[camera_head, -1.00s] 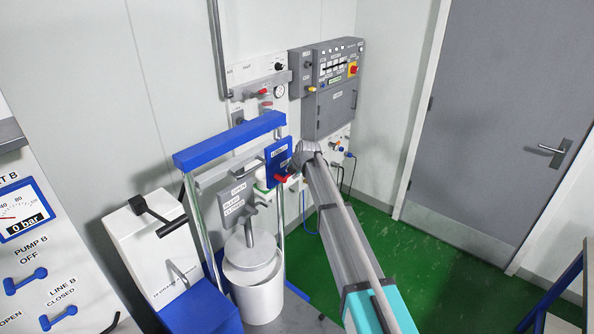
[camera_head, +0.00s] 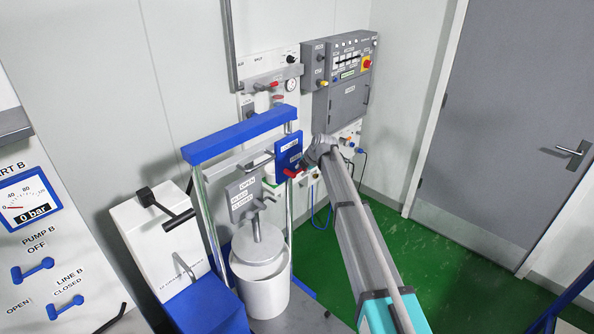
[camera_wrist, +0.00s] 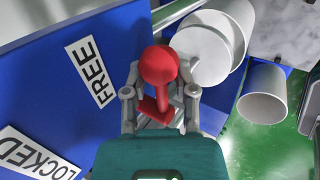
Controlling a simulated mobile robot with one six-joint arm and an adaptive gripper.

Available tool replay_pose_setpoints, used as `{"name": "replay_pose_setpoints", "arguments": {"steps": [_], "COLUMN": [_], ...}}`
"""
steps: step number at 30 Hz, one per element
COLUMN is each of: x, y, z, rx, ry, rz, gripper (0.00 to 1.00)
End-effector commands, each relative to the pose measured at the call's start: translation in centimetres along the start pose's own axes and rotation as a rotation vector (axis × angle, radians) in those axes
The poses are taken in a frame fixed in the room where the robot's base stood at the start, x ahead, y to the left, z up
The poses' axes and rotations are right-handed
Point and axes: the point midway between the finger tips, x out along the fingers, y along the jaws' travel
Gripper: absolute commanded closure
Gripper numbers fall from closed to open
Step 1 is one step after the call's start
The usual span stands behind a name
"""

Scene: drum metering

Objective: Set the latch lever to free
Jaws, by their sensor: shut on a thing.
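The red latch lever (camera_wrist: 158,66) has a round knob and stands out from a blue plate (camera_wrist: 35,75). The plate bears a FREE label (camera_wrist: 91,71) and a LOCKED label (camera_wrist: 35,155). In the wrist view the lever is beside the FREE label, with LOCKED lower left. My gripper (camera_wrist: 160,100) is shut on the lever, with one finger on each side of it. In the head view the lever (camera_head: 292,172) shows at the lower edge of the blue plate (camera_head: 288,145), and my gripper (camera_head: 308,163) reaches it from the right. The exact finger contact is partly hidden.
A blue-topped frame (camera_head: 240,135) stands over a white drum (camera_head: 264,292) left of my arm. A grey control panel (camera_head: 345,100) hangs on the wall behind. Green floor (camera_head: 400,255) is open on the right, before a grey door (camera_head: 525,130).

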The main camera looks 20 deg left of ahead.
Motion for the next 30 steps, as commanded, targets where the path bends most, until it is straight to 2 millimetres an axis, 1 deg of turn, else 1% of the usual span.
{"name": "replay_pose_setpoints", "arguments": {"steps": [1,2,3,4,5,15,23,30], "x": [-0.1,-0.1,0.0,0.0,0.0,0.4,0.5,0.5], "y": [-0.2,-0.1,-0.1,0.0,0.0,0.6,0.7,0.5], "z": [1.0,0.9,0.8,0.7,0.6,-0.8,-1.2,-1.1], "rx": [0.001,0.0,-0.001,-0.001,-0.002,-0.014,-0.016,-0.008], "ry": [-0.02,-0.019,-0.019,-0.018,-0.017,-0.004,0.0,0.003], "rz": [-0.001,-0.001,0.0,0.0,0.0,-0.001,0.0,0.006], "gripper": [1.0,1.0,0.56,0.51,0.49,0.49,0.49,0.49]}}
